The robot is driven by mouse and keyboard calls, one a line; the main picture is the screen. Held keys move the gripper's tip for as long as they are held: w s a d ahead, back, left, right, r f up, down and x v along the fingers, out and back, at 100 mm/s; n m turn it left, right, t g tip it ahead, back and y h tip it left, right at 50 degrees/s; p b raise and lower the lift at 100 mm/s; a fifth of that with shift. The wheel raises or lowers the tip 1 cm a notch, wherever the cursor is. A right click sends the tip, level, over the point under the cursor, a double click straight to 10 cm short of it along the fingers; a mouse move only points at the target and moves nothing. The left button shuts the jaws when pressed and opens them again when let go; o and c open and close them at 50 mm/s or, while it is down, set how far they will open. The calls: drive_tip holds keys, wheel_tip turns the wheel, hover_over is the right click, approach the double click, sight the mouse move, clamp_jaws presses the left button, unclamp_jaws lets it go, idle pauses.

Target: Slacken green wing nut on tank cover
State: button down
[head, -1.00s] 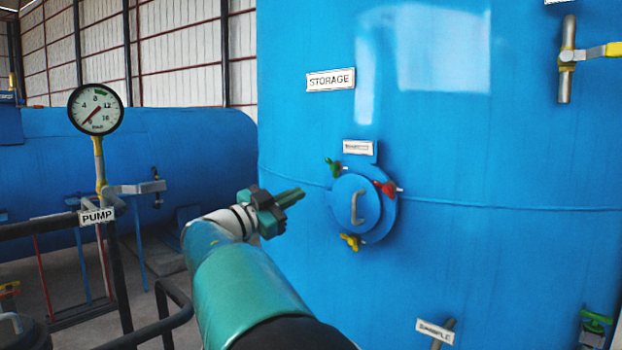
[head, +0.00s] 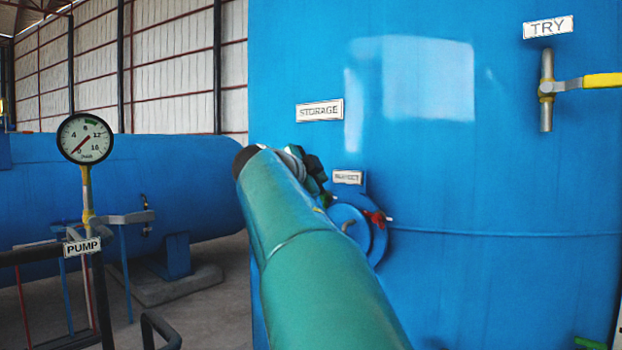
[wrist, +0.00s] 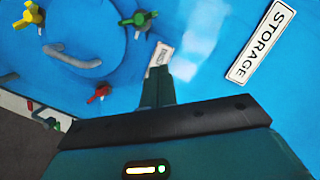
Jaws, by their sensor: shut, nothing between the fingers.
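The round blue tank cover (head: 349,215) has a grey handle and is partly hidden behind my arm in the head view. In the wrist view the cover (wrist: 85,20) shows a green wing nut (wrist: 138,18) at its upper right edge, a yellow wing nut (wrist: 28,15) at the left and a red wing nut (wrist: 98,93) below. My gripper (wrist: 158,72) is shut and empty. Its tips appear over the small label plate, below and right of the green nut and apart from it in the picture. In the head view my arm largely hides the gripper and the green nut.
The small label plate (head: 347,177) stands out above the cover, close to my gripper. The STORAGE sign (head: 320,110) is higher on the tank. A TRY valve with a yellow lever (head: 602,80) is far right. A pressure gauge (head: 85,139) on the PUMP pipe stands left.

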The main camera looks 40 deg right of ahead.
sight(324, 197)
drive_tip(key=w+d+f, duration=0.2)
drive_tip(key=w+d, duration=0.1)
drive_tip(key=w+d+f, duration=0.1)
drive_tip(key=d, duration=0.1)
drive_tip(key=shift+w, duration=0.3)
drive_tip(key=shift+w+a+f, duration=0.1)
drive_tip(key=shift+w+f+n+g, duration=0.2)
drive_tip(key=shift+w+n, duration=0.25)
drive_tip(key=shift+n, duration=0.25)
drive_tip(key=shift+w+f+n+g, duration=0.1)
drive_tip(key=shift+w+n+g, duration=0.1)
drive_tip(key=shift+w+n, duration=0.35)
drive_tip(key=shift+s, duration=0.2)
